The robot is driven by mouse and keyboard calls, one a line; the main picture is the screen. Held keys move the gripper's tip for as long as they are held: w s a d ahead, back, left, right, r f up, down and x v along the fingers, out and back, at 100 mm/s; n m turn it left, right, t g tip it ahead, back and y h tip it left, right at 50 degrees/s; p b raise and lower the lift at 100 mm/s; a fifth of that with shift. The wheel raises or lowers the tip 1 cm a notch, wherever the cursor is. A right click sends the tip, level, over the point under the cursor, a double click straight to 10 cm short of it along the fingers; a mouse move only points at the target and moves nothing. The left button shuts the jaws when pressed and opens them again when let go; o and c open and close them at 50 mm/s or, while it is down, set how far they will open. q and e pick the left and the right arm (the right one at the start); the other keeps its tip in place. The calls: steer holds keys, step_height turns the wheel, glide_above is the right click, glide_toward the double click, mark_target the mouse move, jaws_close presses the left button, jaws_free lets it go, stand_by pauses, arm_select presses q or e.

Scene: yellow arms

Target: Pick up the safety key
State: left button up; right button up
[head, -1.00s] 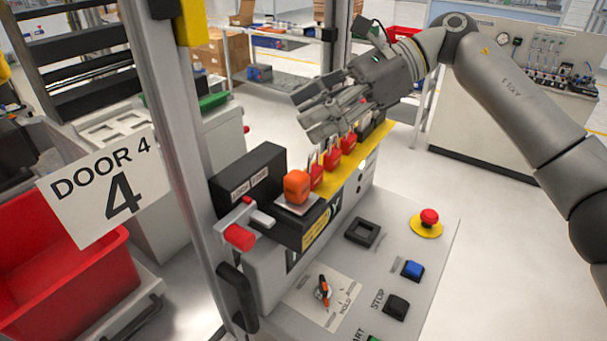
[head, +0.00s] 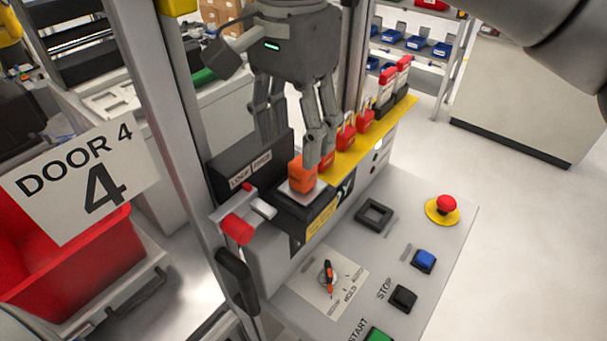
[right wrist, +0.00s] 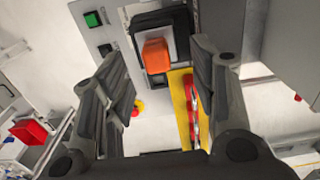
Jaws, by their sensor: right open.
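The safety key appears to be the orange block-shaped piece (head: 301,175) standing upright on a black lock box (head: 249,164) at the near end of the yellow strip. It also shows in the right wrist view (right wrist: 155,56), just above centre, between the two fingers. My right gripper (head: 290,146) is open and points down over the lock box, with its fingers spread to either side and behind the orange piece. In the right wrist view the gripper (right wrist: 163,75) holds nothing, and I see no clear contact with the key. My left gripper is not in view.
Red padlocks (head: 346,137) line the yellow strip (head: 372,140) close behind the key. A red-tipped latch (head: 238,228) and a door post stand at left. The panel in front carries a selector switch (head: 328,279), push buttons and a red emergency stop (head: 446,205).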

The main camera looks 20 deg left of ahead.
mark_target(303, 181)
steer(key=f+p, duration=0.1)
steer(key=f, duration=0.2)
steer(key=d+f+p, duration=0.1)
steer(key=f, duration=0.1)
steer(key=shift+w+p, duration=0.25)
steer(key=shift+p, duration=0.05)
steer(key=shift+f, duration=0.35)
steer(key=shift+a, duration=0.1)
steer(key=shift+c, duration=0.4)
steer(key=c, duration=1.1)
steer(key=shift+o, duration=0.2)
